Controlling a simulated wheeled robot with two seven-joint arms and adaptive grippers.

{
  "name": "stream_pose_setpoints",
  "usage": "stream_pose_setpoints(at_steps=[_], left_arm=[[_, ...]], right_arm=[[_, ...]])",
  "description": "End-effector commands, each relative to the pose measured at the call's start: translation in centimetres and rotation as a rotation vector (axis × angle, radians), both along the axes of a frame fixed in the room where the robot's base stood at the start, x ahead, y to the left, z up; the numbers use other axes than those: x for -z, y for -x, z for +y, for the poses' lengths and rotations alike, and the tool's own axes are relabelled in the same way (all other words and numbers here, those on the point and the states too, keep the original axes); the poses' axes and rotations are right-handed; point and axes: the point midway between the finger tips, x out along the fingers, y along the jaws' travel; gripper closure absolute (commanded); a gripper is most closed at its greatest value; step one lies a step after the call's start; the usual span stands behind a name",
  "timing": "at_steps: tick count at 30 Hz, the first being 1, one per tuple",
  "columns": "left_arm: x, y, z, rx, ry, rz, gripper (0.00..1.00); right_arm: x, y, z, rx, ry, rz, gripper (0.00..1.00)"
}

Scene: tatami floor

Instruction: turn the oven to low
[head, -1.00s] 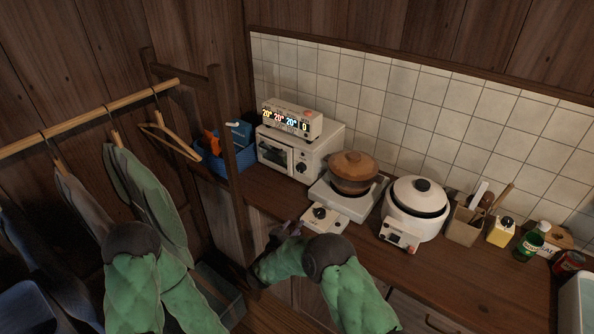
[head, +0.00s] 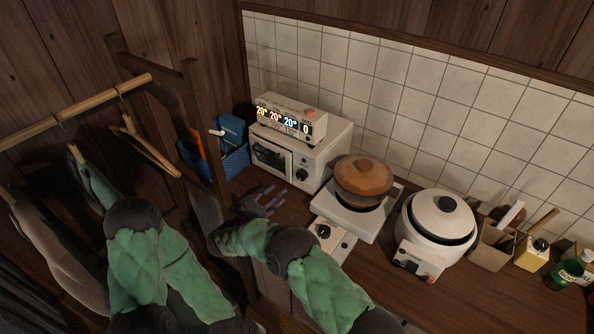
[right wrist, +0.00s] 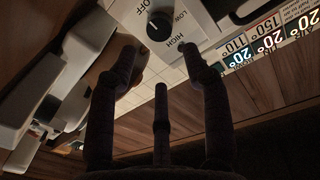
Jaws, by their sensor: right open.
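The white toaster oven (head: 318,158) stands on the counter against the tiled wall, its glass door (head: 270,155) closed. Its dark knob (head: 302,174) is at the right of its front. My right gripper (head: 264,203) is open and empty in front of the oven, over the counter edge. In the right wrist view, a dark knob (right wrist: 160,24) on a white panel with OFF, LOW and HIGH markings is beyond the open fingers (right wrist: 165,80), apart from them. Its pointer direction is hard to read. My left gripper is not in view.
A display box (head: 290,118) sits on the oven. A blue basket (head: 222,163) is left of it. A hot plate (head: 352,215) with a brown pot (head: 363,180) and a rice cooker (head: 437,222) stand right. A wooden post (head: 204,130) and clothes rack are close on the left.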

Motion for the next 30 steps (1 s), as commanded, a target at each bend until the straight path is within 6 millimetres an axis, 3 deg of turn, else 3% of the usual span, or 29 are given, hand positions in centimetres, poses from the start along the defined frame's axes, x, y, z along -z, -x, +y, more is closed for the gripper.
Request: stream_pose_setpoints(at_steps=[18,30], left_arm=[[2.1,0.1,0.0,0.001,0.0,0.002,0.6],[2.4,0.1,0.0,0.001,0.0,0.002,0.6]], right_arm=[[0.2,-7.0,-5.9,0.002,-0.001,0.001,0.51],[0.0,-8.1,-6.8,-0.001,0.0,0.0,0.51]])
